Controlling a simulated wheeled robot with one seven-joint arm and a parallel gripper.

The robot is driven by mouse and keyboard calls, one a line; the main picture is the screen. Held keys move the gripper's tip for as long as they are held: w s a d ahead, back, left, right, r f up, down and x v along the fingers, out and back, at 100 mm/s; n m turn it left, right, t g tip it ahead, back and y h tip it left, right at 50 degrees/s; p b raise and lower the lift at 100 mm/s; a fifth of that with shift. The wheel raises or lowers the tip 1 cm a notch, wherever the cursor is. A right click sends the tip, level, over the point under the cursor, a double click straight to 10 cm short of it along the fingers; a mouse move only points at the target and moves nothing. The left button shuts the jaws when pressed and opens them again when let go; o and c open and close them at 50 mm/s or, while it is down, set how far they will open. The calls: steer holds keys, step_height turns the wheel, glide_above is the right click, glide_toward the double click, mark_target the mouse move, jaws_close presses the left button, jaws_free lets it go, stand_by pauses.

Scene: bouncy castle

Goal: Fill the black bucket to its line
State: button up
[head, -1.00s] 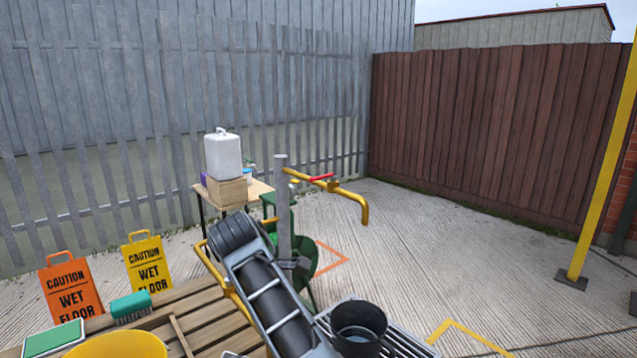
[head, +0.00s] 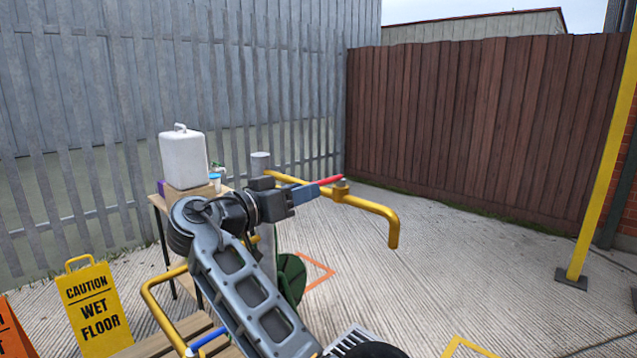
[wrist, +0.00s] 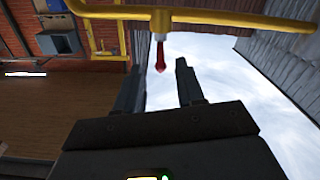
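The black bucket (head: 368,350) is mostly cut off by the bottom edge of the head view; its inside and line are hidden. A yellow pipe (head: 372,205) with a down-turned spout reaches right from a grey post. Its red lever (head: 330,182) lies along the pipe, pointing left. No water shows at the spout. My gripper (head: 308,192) is at the lever's free end. In the wrist view my gripper (wrist: 160,78) is open, with a finger on each side and the red lever (wrist: 160,57) in line with the gap, near the fingertips. I cannot tell whether they touch.
A white jerrycan (head: 184,158) stands on a small table behind my arm. A yellow wet-floor sign (head: 95,308) stands at left. A yellow post (head: 602,150) rises at right. Concrete floor (head: 470,260) right of the spout is clear.

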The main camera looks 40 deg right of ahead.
mark_target(326, 182)
steer(key=shift+w+d+r+p, duration=0.1)
steer(key=shift+d+p, duration=0.2)
steer(key=shift+d, duration=1.7)
steer(key=shift+w+d+r+p, duration=0.1)
steer(key=shift+d+p, duration=0.2)
steer(key=shift+d, duration=1.7)
jaws_close()
